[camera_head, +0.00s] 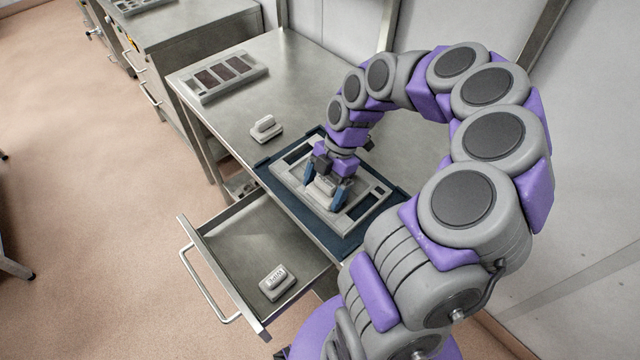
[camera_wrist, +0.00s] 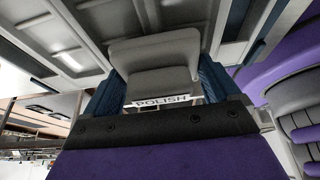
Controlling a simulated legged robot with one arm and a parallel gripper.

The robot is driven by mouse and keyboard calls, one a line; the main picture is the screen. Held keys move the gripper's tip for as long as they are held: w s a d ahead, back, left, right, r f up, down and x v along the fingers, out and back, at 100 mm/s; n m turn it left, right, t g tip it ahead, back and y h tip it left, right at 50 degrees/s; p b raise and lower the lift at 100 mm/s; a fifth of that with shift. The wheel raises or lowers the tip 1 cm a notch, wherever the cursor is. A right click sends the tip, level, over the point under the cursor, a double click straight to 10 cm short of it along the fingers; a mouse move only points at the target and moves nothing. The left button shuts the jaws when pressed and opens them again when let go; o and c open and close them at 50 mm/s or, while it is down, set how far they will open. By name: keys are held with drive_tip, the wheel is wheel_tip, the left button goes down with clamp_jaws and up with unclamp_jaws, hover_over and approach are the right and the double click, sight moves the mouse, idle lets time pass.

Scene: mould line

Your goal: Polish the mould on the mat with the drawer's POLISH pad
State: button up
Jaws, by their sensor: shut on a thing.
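The grey mould (camera_head: 359,217) lies on the dark blue mat (camera_head: 273,181) on the steel table, under my arm. My gripper (camera_head: 326,192) is shut on a light grey pad (camera_head: 318,187) over the mould's middle. In the wrist view the pad (camera_wrist: 152,55) sits between the blue fingers, and its label reads POLISH (camera_wrist: 161,100). The pad is down at the mould (camera_wrist: 60,40); I cannot tell whether it touches. The drawer (camera_head: 228,251) stands open at the table's front, with another grey pad (camera_head: 277,282) in it, its label too small to read.
A third grey pad or block (camera_head: 265,129) stands on the table behind the mat's left corner. A grey tray with dark panels (camera_head: 225,75) lies farther back. The steel table (camera_head: 215,121) is clear between them. The open drawer juts out over the floor.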

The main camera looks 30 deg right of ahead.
drive_tip(key=shift+s+d, duration=0.2)
drive_tip(key=shift+s, duration=0.5)
drive_tip(key=shift+s+d, duration=0.15)
drive_tip(key=shift+s, duration=0.55)
drive_tip(key=shift+w+d+f, duration=0.1)
drive_tip(key=shift+w+d, duration=0.05)
drive_tip(key=shift+d, duration=0.55)
drive_tip(key=shift+w+d, duration=0.15)
drive_tip(key=shift+d, duration=0.5)
drive_tip(key=shift+d, duration=0.1)
drive_tip(key=shift+w+d+p, duration=0.15)
drive_tip(key=shift+w+d, duration=0.05)
drive_tip(key=shift+d, duration=0.55)
drive_tip(key=shift+w+d+p, duration=0.15)
drive_tip(key=shift+w+d, duration=0.05)
drive_tip(key=shift+d, duration=0.55)
drive_tip(key=shift+d, duration=0.1)
